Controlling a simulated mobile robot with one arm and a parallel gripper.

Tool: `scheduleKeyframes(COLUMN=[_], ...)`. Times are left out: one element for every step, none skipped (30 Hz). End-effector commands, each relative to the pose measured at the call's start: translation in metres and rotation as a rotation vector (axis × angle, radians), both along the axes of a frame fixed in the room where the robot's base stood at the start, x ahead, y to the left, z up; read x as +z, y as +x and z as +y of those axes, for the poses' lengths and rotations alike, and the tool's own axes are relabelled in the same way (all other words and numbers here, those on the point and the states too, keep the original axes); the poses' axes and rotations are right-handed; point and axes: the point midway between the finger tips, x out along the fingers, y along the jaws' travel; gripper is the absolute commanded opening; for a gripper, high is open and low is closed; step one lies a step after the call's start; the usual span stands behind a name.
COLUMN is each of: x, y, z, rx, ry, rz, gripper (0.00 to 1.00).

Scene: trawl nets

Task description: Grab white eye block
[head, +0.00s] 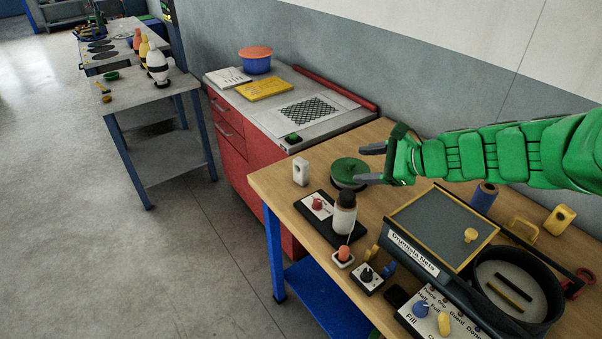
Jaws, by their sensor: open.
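The white eye block (300,172) stands upright near the left back corner of the wooden table, with a dark hole in its face. My gripper (371,164) is at the end of the green arm that reaches in from the right.
A bottle (344,214) on a black base stands in front of the block. A yellow block with a hole (559,219), a blue spool (482,197), a tray labelled Drumlels Nets (413,254) and a black round pan (515,309) fill the right side. A red cabinet (230,143) adjoins behind.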

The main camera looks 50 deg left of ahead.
Motion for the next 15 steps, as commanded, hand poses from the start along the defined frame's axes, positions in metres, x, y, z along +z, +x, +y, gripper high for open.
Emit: scheduleKeyframes(x=[-0.007,-0.011,-0.015,-0.018,-0.021,-0.026,-0.030,-0.035,-0.040,-0.045,-0.049,-0.057,-0.063,-0.067,-0.074], y=[0.000,0.002,0.003,0.005,0.007,0.009,0.011,0.012,0.012,0.013,0.014,0.015,0.016,0.017,0.018], z=[0.016,0.024,0.035,0.043,0.052,0.063,0.071,0.079,0.089,0.097,0.104,0.114,0.121,0.129,0.138], rx=[-0.017,-0.031,-0.050,-0.066,-0.080,-0.103,-0.118,-0.132,-0.152,-0.167,-0.182,-0.203,-0.217,-0.235,-0.255], ry=[0.004,0.006,0.009,0.013,0.016,0.018,0.019,0.019,0.020,0.020,0.020,0.019,0.017,0.017,0.015], rz=[0.035,0.057,0.087,0.107,0.126,0.152,0.173,0.193,0.222,0.242,0.265,0.293,0.313,0.334,0.358], gripper=[0.64,0.64,0.64,0.64,0.64,0.64,0.64,0.64,0.64,0.64,0.64,0.64,0.64,0.64,0.64])
